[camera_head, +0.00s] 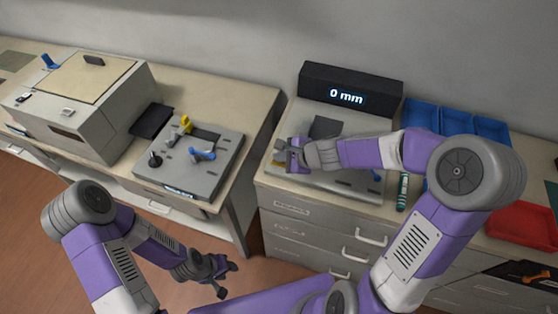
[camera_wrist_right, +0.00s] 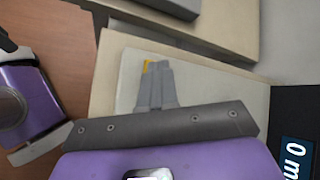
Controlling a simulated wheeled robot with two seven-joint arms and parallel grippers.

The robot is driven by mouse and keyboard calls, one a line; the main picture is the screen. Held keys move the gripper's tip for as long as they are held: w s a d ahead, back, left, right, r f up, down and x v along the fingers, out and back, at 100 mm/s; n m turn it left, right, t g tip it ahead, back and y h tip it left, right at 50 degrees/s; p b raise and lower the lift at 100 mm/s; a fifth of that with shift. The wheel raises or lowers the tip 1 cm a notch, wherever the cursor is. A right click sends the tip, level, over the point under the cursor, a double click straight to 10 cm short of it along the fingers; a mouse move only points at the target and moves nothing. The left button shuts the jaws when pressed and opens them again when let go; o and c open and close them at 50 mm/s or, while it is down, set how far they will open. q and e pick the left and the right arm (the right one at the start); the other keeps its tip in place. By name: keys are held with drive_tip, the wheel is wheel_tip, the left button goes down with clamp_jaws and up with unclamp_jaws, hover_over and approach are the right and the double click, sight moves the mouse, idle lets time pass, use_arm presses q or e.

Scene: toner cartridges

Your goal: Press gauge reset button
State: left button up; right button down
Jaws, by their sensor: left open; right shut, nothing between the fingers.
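The gauge (camera_head: 312,118) stands on the right cabinet, with a black display (camera_head: 347,98) at its back reading "0 mm". My right gripper (camera_head: 281,157) is shut and empty over the left side of the gauge's base. My left gripper (camera_head: 222,268) is open and empty, low in front of the cabinets.
A grey panel (camera_head: 165,175) with yellow and blue handles and a large box machine (camera_head: 85,95) stand on the left bench. Blue bins (camera_head: 455,122), a red tray (camera_head: 522,228) and a green-white marker (camera_head: 403,192) lie right of the gauge. A gap separates the benches.

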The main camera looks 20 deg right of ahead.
idle(0.4)
drive_tip(key=shift+r+p, duration=0.75)
drive_tip(key=shift+r, duration=0.1)
wheel_tip(320, 180, up, 5)
drive_tip(key=p, duration=0.4)
drive_tip(key=shift+p, duration=0.4)
